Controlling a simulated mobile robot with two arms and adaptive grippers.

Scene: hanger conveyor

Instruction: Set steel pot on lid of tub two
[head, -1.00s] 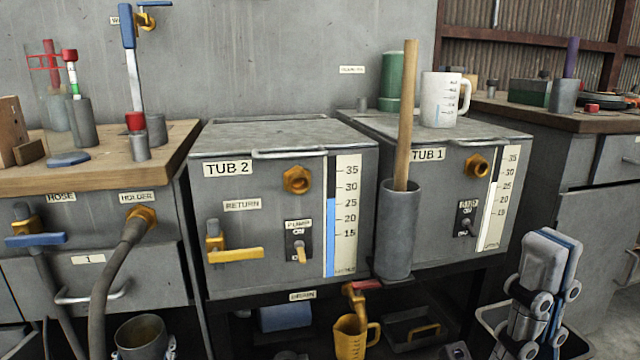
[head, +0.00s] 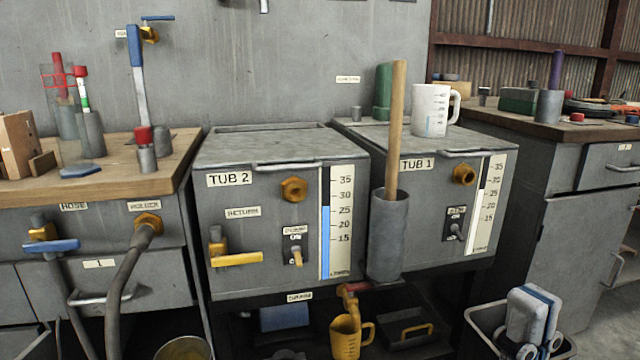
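Tub two (head: 285,215) is a grey metal box with a TUB 2 label, and its flat lid (head: 270,146) is shut and bare. A round, open-topped metal vessel (head: 184,349) shows at the bottom left edge, cut off by the frame. It may be the steel pot, but I cannot be sure. My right gripper (head: 528,308) is at the bottom right, pointing up, well away from the tub and that vessel. Its two fingers overlap in this view, so its opening is unclear. I see nothing held in it. My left gripper is not in view.
Tub one (head: 440,200) stands to the right, with a white measuring jug (head: 431,110) on its lid. A grey holder (head: 389,238) with a tall wooden handle stands between the tub fronts. A yellow jug (head: 347,338) is below. A grey bin (head: 484,326) is beside my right gripper.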

